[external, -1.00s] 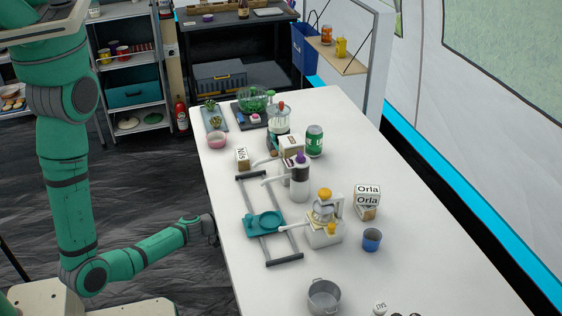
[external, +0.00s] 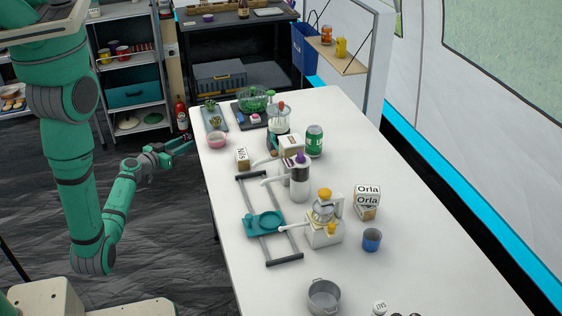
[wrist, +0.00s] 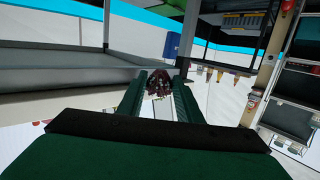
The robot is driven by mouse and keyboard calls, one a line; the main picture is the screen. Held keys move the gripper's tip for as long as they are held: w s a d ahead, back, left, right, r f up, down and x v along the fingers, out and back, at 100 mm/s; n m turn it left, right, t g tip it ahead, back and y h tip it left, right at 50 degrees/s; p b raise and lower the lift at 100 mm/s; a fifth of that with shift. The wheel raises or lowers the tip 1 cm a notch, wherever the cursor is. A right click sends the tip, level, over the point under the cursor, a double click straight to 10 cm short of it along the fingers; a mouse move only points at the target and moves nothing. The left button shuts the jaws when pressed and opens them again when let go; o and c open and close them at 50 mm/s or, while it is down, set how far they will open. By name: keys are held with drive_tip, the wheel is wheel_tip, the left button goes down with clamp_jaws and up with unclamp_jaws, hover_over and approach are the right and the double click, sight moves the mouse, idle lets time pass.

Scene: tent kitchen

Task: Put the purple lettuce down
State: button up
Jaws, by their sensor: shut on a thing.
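The purple lettuce (wrist: 159,83), dark reddish-purple with pale patches, shows in the wrist view between the tips of my gripper's two green fingers (wrist: 160,88). My gripper is shut on it. In the external view my gripper (external: 184,145) is held out over the dark floor, just left of the white table's (external: 225,185) far left edge, near the pink bowl (external: 216,139). The lettuce is too small and dark to make out clearly there.
A grey tray with green plants (external: 226,124) and a dark tray with a glass bowl (external: 252,97) are at the table's far end. A green can (external: 314,141), boxes, a bottle and a juicer (external: 324,232) crowd the middle. The table's right side has bare room.

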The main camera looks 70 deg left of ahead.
drive_tip(key=s+a+r, duration=0.3)
drive_tip(key=a+r, duration=0.1)
drive_tip(key=r, duration=0.6)
drive_tip(key=w+d+r+m+t+h, duration=0.2)
drive_tip(key=w+d+r+m+h, duration=0.1)
drive_tip(key=d+r, duration=0.7)
drive_tip(key=shift+w+d+m+t+h, duration=0.3)
drive_tip(key=shift+w+h, duration=0.4)
drive_tip(key=shift+w, duration=0.45)
drive_tip(key=shift+a, duration=0.1)
hover_over(207, 121)
drive_tip(key=d, duration=0.1)
drive_tip(key=f, duration=0.8)
drive_tip(key=shift+s+d, duration=0.15)
drive_tip(key=shift+s, duration=0.25)
drive_tip(key=shift+w+a+f, duration=0.2)
drive_tip(key=shift+a+f, duration=0.05)
drive_tip(key=shift+f, duration=0.25)
drive_tip(key=shift+w+a+f, duration=0.15)
drive_tip(key=shift+a+f, duration=0.05)
drive_tip(key=shift+f, duration=0.7)
drive_tip(key=shift+w+a+f, duration=0.1)
drive_tip(key=shift+a+f, duration=0.05)
drive_tip(key=shift+f, duration=0.75)
